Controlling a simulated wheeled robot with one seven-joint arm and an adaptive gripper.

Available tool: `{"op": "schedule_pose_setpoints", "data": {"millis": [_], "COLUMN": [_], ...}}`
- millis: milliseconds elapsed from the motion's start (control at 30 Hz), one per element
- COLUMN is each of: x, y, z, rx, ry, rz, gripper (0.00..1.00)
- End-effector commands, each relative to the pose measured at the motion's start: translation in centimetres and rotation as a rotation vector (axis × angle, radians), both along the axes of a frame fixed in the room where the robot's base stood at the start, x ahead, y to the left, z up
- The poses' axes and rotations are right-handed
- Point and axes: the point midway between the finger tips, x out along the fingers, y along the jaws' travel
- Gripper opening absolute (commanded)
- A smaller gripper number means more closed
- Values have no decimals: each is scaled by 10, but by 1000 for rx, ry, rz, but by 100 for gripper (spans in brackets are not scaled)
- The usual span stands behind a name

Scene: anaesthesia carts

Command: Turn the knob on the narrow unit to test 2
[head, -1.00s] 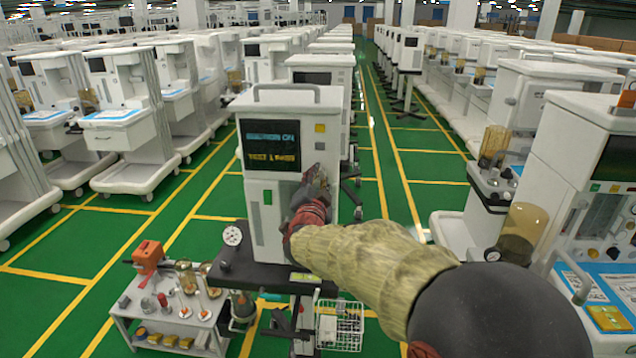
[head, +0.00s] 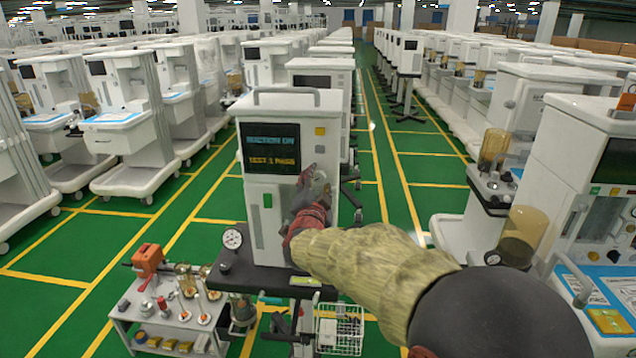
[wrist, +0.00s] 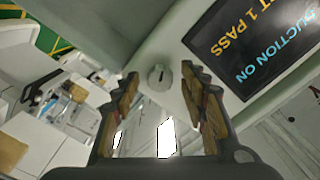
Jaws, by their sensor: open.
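The narrow unit (head: 260,213) is a tall white box with a handle on top, standing on a dark shelf. Its screen (head: 270,148) reads "SUCTION ON" and "TEST 1 PASS"; the screen also shows in the wrist view (wrist: 258,45), rotated. The knob (wrist: 160,77) is a small round grey dial with a dark mark, on the white front panel. My gripper (head: 316,178) is at the unit's front, right of and below the screen. In the wrist view my gripper (wrist: 160,75) is open, with the knob between and just beyond its fingertips. I cannot tell whether they touch it.
A small grey cart (head: 165,325) with an orange device (head: 147,260) and several small parts stands at the lower left. A gauge (head: 232,239) sits beside the unit's base. A wire basket (head: 340,330) hangs below. White machines line both sides; green floor is open between.

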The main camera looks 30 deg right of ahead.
Motion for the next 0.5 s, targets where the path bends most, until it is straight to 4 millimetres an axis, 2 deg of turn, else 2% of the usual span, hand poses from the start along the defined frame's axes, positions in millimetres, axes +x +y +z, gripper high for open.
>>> {"op": "schedule_pose_setpoints", "data": {"millis": [167, 500], "x": [-11, -66], "y": [9, 47], "z": [0, 1], "rx": [1, 0], "ry": [-1, -1], "rz": [1, 4], "gripper": [43, 43]}}
